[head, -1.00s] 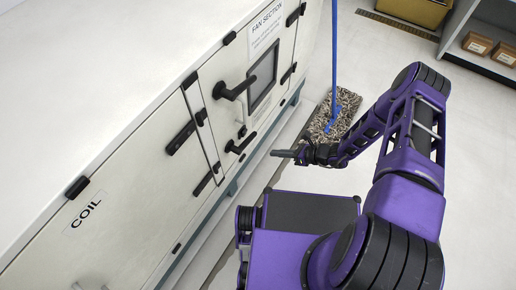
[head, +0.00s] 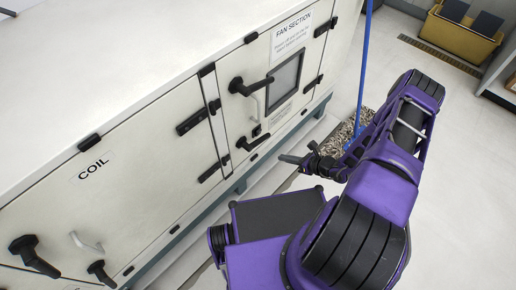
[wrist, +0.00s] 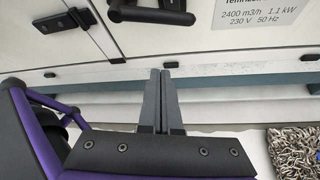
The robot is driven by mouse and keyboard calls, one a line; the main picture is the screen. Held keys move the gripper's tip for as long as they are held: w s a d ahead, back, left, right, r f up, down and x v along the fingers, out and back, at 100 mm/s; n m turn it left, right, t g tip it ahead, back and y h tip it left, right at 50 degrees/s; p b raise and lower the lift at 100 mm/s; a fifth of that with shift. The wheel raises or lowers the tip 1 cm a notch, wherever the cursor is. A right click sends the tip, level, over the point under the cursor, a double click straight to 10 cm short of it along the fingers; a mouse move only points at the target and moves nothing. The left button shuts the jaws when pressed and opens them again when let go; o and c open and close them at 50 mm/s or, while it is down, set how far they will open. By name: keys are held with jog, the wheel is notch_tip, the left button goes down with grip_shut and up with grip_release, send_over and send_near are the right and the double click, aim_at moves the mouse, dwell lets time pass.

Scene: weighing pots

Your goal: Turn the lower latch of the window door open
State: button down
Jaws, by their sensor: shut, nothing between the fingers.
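The window door (head: 262,118) is a pale panel with a dark-framed window (head: 284,80) and a "FAN SECTION" label. Its lower latch (head: 254,142) is a black lever low on the door, pointing right from its pivot. In the wrist view the lower latch (wrist: 152,13) lies level at the top edge, partly cut off. The upper latch (head: 251,86) is a similar black lever left of the window. My gripper (head: 284,158) is shut and empty, apart from the lower latch, to its right and lower in the head view. In the wrist view my gripper's fingertips (wrist: 160,74) meet below the latch.
The coil door (head: 130,190) is at left, with its own black latches (head: 35,257). A blue pole (head: 364,65) with a shaggy mop head (head: 345,130) stands beyond my arm. A yellow bin (head: 462,32) is at back right. Floor at right is clear.

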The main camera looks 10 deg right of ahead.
jog(key=b+x, duration=0.2)
jog(key=x, duration=0.8)
jog(key=shift+w+d+r+p, duration=0.1)
jog(key=shift+w+r+p, duration=0.15)
jog(key=shift+r, duration=0.7)
jog(key=shift+w+d+r+p, duration=0.15)
jog(key=shift+w+r, duration=0.2)
jog(key=shift+r, duration=0.6)
jog(key=shift+w+d+r, duration=0.1)
jog(key=shift+w+r, duration=0.15)
jog(key=shift+r, duration=0.45)
